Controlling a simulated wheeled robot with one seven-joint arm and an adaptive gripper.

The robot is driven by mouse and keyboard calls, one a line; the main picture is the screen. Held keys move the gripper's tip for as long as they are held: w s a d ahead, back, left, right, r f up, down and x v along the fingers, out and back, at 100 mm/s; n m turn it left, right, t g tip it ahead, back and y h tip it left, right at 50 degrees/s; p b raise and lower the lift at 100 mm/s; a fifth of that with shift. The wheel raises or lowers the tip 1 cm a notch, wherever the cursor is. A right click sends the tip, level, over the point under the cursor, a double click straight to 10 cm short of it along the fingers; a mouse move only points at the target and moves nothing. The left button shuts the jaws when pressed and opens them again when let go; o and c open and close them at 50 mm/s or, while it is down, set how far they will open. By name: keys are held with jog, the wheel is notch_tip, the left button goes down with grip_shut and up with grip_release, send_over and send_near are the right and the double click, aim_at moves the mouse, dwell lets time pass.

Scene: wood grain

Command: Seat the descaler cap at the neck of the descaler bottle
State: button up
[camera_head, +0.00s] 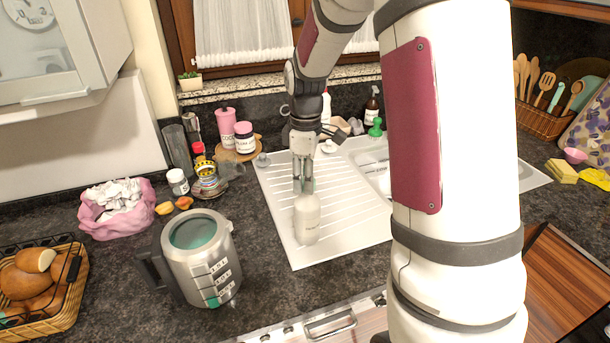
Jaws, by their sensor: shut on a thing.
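The descaler bottle (307,221) is a pale, cream-white bottle standing upright on the white drainboard. My gripper (304,187) points down directly over the bottle's neck, its fingers close together. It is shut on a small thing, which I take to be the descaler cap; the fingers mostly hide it. I cannot tell whether the cap touches the neck or is a little above it. The bottle's neck is also largely hidden by the fingertips.
The ribbed drainboard (285,225) is clear around the bottle. A steel jug (200,262) stands at front left, with a pink bag (117,208) behind it. Jars and pink canisters (244,138) stand at the back. My arm hides part of the sink (372,158).

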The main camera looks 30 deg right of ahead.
jog(key=shift+f, duration=0.2)
jog(key=o, duration=0.8)
jog(key=shift+r, duration=0.1)
notch_tip(320, 180, up, 12)
jog(key=shift+f, duration=0.1)
dwell(0.4)
